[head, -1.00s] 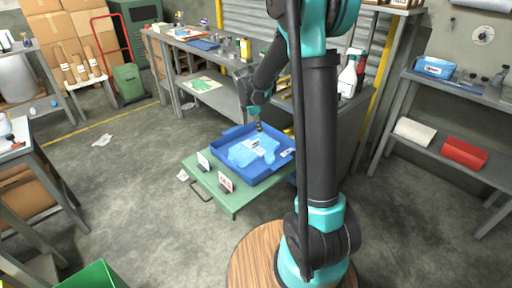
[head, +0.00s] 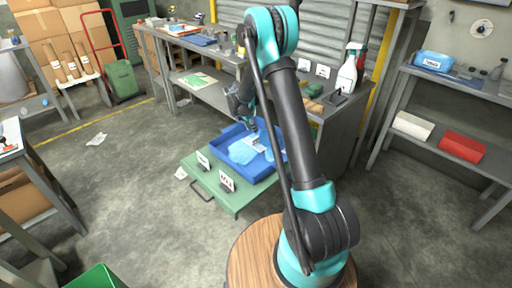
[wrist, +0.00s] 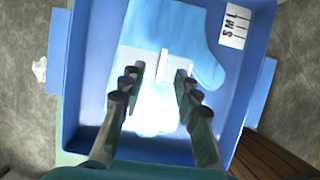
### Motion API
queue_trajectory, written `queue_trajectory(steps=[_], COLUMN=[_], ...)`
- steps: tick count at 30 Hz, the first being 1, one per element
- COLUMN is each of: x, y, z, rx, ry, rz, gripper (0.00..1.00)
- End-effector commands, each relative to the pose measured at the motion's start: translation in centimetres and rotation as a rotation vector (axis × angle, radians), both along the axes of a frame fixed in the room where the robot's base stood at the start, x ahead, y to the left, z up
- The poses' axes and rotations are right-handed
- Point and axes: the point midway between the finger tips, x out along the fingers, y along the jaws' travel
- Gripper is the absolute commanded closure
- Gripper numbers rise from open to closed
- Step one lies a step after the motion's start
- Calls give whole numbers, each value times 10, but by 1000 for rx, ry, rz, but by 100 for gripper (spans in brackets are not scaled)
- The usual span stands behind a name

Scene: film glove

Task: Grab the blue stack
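The blue stack (head: 243,152) is a pile of light-blue, glove-shaped film lying in a blue tray (head: 267,173). It also shows in the wrist view (wrist: 200,45), with a white band (wrist: 150,63) across it and a narrow upright white tab (wrist: 163,66) on the band. My gripper (wrist: 160,72) is open, with one finger on each side of the tab and a gap to both. In the head view my gripper (head: 252,131) points down over the stack. I cannot tell whether the fingertips touch the film.
A printed white label (wrist: 235,26) lies at the tray's far right corner. A workbench (head: 205,60) stands behind the cart. Open floor lies to the left.

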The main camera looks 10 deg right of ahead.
Motion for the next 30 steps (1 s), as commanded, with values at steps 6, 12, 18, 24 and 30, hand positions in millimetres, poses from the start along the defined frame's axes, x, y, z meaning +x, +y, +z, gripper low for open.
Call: queue_trajectory(steps=[6, 12, 18, 24, 30], x=[6, 7, 7, 11, 11], y=[-8, -11, -17, -24, -24], z=[-26, -35, -58, -80, -81], rx=[1, 0, 0, 0, 0], ry=[-1, 0, -1, 0, 0], rz=[-1, -1, -2, -1, -1], gripper=[68, 68, 68, 68, 68])
